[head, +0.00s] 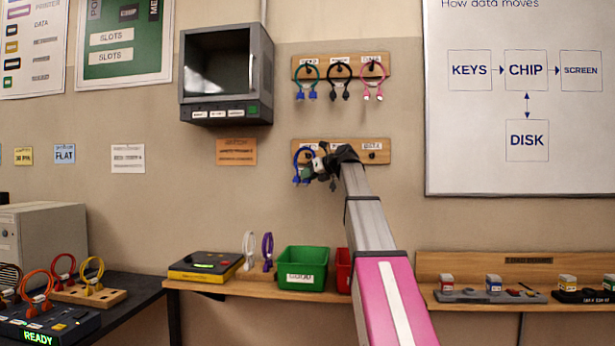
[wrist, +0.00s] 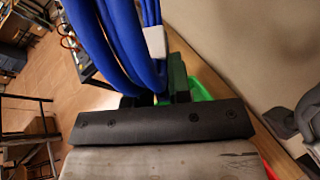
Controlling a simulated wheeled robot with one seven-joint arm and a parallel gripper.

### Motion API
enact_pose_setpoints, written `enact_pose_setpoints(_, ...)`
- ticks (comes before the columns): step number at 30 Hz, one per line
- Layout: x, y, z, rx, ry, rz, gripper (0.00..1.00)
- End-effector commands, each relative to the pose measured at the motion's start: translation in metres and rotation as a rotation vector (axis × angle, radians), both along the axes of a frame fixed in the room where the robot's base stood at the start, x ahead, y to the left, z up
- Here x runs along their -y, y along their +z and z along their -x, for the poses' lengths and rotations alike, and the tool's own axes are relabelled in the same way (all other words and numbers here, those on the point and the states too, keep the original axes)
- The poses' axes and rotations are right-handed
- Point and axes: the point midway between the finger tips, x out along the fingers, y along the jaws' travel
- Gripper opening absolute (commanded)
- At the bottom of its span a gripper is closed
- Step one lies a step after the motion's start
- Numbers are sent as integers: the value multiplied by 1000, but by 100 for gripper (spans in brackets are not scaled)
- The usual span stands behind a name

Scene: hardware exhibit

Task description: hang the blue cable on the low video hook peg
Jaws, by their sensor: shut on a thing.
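The blue cable (head: 296,160) is looped at the left end of the low hook board (head: 383,146). It has a white tag and blue plugs. My gripper (head: 318,168) is shut on the cable, in front of the board's left part. In the wrist view the blue strands (wrist: 120,45) rise from between the jaws. The low left peg, where the video hook seems to be, is hidden behind the cable and gripper. I cannot tell whether the loop is around the peg or in front of it. The low right peg (head: 372,155) is visible and bare.
The high hook board (head: 341,58) holds teal, black and pink cables. A grey monitor (head: 227,75) juts out at upper left. Below are a shelf with a green bin (head: 302,268), white and purple cables, and a yellow-black box (head: 205,266).

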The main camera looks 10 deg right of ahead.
Motion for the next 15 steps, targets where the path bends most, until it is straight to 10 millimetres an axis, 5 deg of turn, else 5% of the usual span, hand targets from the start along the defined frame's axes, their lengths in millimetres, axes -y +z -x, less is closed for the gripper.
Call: enact_pose_setpoints(15,7,-9,-23,0,0,0,0)
